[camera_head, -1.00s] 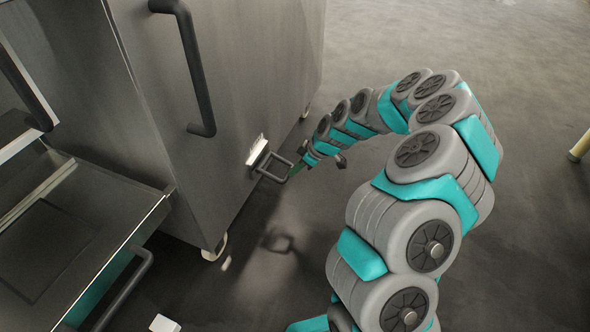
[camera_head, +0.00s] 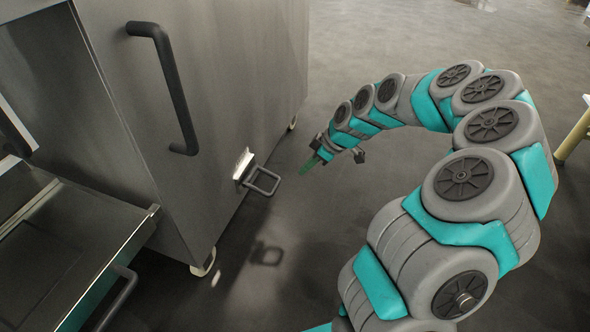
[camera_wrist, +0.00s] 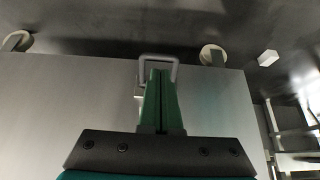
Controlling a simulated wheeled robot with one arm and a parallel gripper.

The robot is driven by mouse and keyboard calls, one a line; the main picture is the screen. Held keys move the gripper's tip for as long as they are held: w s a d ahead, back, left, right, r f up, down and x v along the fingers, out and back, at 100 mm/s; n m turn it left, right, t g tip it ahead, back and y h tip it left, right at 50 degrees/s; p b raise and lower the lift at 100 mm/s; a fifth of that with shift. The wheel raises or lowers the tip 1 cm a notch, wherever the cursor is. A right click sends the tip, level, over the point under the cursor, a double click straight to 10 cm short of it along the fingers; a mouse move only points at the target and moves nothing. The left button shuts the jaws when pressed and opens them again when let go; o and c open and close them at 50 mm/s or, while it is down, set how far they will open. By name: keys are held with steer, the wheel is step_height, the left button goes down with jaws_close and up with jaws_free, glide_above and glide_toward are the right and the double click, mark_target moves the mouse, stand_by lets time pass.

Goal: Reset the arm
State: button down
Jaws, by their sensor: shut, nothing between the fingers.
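My gripper (camera_head: 308,166) hangs in free air to the right of a steel cabinet, with its green fingers shut and empty. In the wrist view the green fingers (camera_wrist: 160,100) lie together and point toward a small grey loop handle (camera_wrist: 158,62). In the head view that loop handle (camera_head: 264,182) sticks out from a pale bracket low on the cabinet's side. A clear gap of floor shows between it and my fingertips.
The steel cabinet (camera_head: 235,75) has a long dark bar handle (camera_head: 168,90) and stands on casters (camera_head: 204,262). An open steel drawer or tray (camera_head: 75,250) juts out at lower left. A yellowish leg (camera_head: 572,140) stands at far right. The floor between is clear.

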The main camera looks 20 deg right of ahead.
steer(key=shift+s+d+r, duration=0.2)
steer(key=shift+d+r, duration=0.05)
steer(key=shift+d, duration=0.05)
steer(key=shift+r, duration=0.1)
steer(key=s+a+r+m+g+h+p, duration=0.1)
steer(key=s+a+r+p, duration=0.2)
steer(key=s+a+r, duration=0.3)
steer(key=s+a+r+m+g+p, duration=0.1)
steer(key=s+a+r+g+p, duration=0.15)
steer(key=s+r, duration=0.5)
steer(key=s+r+m+g+h+p, duration=0.1)
steer(key=s+r+m+h+p, duration=0.1)
steer(key=s, duration=1)
steer(key=s+d+r+m+g+h+p, duration=0.1)
steer(key=s+r+m+p, duration=0.3)
steer(key=s, duration=0.7)
step_height(320, 180, up, 3)
steer(key=m+h, duration=0.1)
steer(key=m, duration=0.1)
steer(key=shift+s+d+m+p, duration=0.2)
steer(key=shift+s+m+p, duration=0.1)
steer(key=shift+s+m, duration=0.1)
